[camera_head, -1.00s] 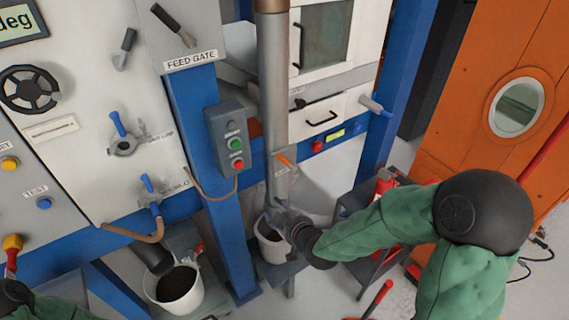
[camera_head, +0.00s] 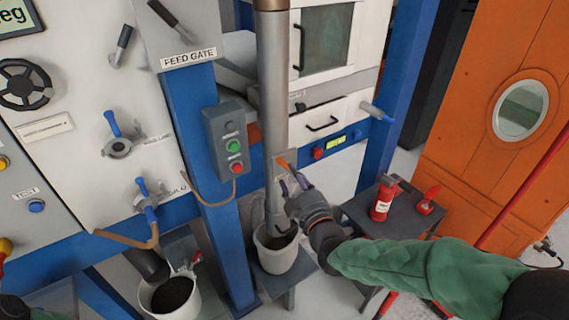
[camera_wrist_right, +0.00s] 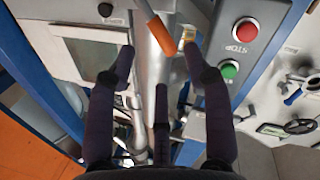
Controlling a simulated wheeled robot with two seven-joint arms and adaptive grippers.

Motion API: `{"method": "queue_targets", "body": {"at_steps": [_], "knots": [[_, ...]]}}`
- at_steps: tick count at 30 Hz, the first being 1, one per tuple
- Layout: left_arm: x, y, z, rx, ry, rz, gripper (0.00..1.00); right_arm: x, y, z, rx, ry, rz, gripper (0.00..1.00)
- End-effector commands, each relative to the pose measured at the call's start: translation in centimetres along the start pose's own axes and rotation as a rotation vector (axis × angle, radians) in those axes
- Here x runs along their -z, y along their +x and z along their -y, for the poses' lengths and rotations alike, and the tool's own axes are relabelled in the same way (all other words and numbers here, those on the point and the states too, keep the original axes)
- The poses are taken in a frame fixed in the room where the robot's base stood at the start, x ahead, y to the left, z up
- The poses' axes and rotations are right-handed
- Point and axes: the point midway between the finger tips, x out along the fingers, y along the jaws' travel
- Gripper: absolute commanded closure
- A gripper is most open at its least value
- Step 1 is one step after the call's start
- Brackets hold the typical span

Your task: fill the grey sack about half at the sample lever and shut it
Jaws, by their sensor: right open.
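The sample lever (camera_head: 285,164) is a short orange handle on the side of the vertical grey pipe (camera_head: 273,90). My right gripper (camera_head: 293,185) is open just below and beside it. In the right wrist view the orange lever (camera_wrist_right: 158,32) shows ahead, between the spread fingers of my right gripper (camera_wrist_right: 155,65); I cannot tell whether they touch it. Below the pipe's lower end a light grey open container (camera_head: 276,262), possibly the grey sack, stands upright on a small stool. Dark material shows inside; its level is partly hidden by the pipe end.
A control box (camera_head: 229,140) with green and red buttons is left of the pipe. Another pale bucket (camera_head: 190,308) with dark material stands lower left. An orange cabinet (camera_head: 500,150) stands at right.

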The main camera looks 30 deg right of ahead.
Motion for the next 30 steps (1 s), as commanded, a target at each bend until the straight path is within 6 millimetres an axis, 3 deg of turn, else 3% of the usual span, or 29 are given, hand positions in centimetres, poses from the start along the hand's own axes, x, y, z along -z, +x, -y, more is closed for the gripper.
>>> {"method": "queue_targets", "body": {"at_steps": [6, 12, 26, 27, 30], "knots": [[0.0, 0.8, 0.3, 0.000, 0.000, 0.000, 1.00, -0.1, 3.8, 0.1, 0.002, 0.001, 0.001, 0.49], [0.0, 1.2, 0.4, 0.000, 0.000, 0.000, 1.00, -0.1, 6.2, 0.1, 0.001, 0.001, 0.000, 0.49], [0.0, 1.3, 0.5, 0.000, 0.000, 0.000, 1.00, 0.0, 7.4, 0.0, 0.000, 0.001, 0.001, 0.49], [0.0, 1.3, 0.5, 0.000, 0.000, 0.000, 1.00, 0.0, 7.4, 0.0, 0.000, 0.001, 0.001, 0.52], [0.1, 1.3, 0.5, 0.000, 0.000, 0.000, 1.00, 0.0, 7.4, 0.0, 0.000, 0.002, 0.001, 0.80]]}}
